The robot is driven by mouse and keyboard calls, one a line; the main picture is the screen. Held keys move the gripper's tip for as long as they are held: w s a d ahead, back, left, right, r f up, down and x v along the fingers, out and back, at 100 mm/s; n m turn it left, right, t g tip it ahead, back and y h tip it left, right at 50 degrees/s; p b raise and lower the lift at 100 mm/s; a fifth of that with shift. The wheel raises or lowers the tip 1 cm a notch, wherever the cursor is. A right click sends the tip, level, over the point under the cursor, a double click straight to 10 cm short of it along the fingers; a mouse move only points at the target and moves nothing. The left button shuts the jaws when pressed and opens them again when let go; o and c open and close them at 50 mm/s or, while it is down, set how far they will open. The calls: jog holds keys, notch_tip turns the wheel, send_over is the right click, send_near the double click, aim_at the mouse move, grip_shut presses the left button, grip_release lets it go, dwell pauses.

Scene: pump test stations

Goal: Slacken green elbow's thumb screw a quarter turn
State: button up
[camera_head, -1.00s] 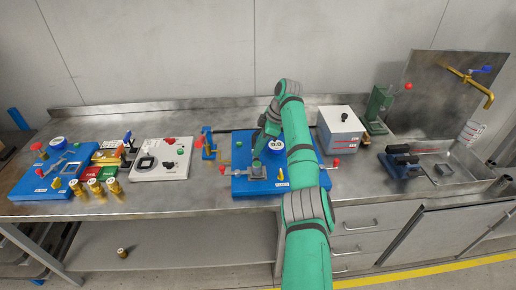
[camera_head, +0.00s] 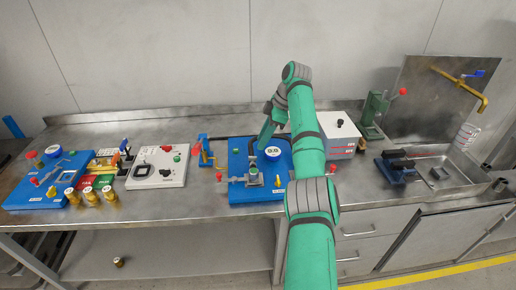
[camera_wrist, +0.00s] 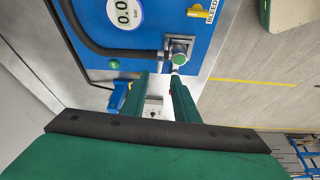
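The green-topped elbow (camera_wrist: 180,49) sits on the blue pump board (camera_wrist: 207,20) in the wrist view, with a black hose running into it from the left. In the head view the green top (camera_head: 253,171) shows on a grey block near the board's front. A small metal part (camera_wrist: 178,61) juts from the elbow toward my gripper; I cannot tell surely that it is the thumb screw. My gripper (camera_wrist: 163,80) has its two green fingers apart, with nothing seen held between them. Its tips are just short of the elbow. In the head view my gripper (camera_head: 260,150) hangs over the board.
A round gauge (camera_head: 272,153) and a yellow knob (camera_head: 277,190) are on the same board. Red-handled valves (camera_head: 219,176) flank it. A grey box (camera_head: 338,135) stands right, a white control panel (camera_head: 158,167) left. A second blue board (camera_head: 42,190) lies far left.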

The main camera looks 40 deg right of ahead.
jog(key=shift+v, duration=1.3)
